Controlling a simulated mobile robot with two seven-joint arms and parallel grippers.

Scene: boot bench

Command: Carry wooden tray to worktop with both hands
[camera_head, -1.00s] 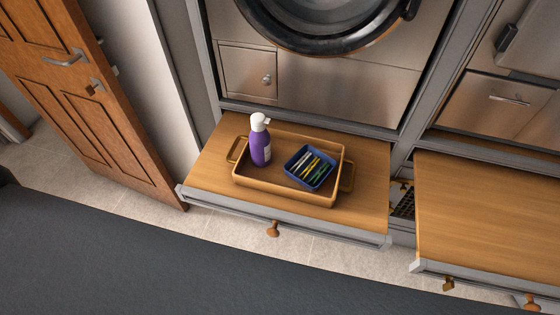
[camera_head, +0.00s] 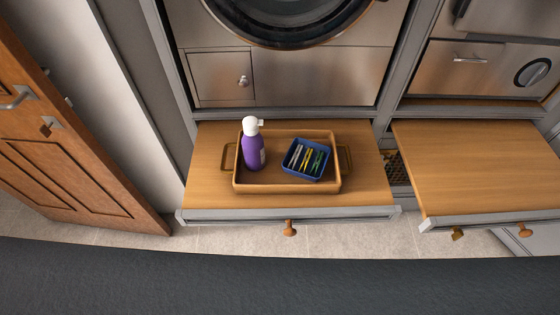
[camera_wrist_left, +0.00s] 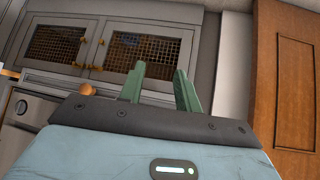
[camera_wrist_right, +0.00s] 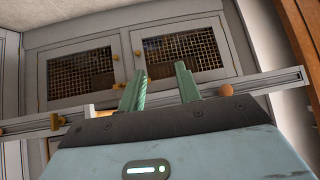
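The wooden tray (camera_head: 285,188) rests on a pull-out wooden shelf (camera_head: 360,194) below a round appliance door. It has a brass handle at each end, the left handle (camera_head: 228,156) and the right handle (camera_head: 346,158). A purple bottle with a white cap (camera_head: 252,148) stands upright in it, beside a blue basket (camera_head: 305,174) of coloured pegs. My left gripper (camera_wrist_left: 159,88) shows only in its wrist view, fingers apart and empty. My right gripper (camera_wrist_right: 160,88) shows only in its wrist view, fingers apart and empty. Neither gripper is near the tray in the head view.
A second pull-out wooden shelf (camera_head: 480,165) at the right is bare. A brown panelled door (camera_head: 70,170) stands at the left. Mesh-fronted cabinet doors (camera_wrist_left: 135,50) show in the wrist views. Tiled floor (camera_head: 330,240) lies in front of the shelves.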

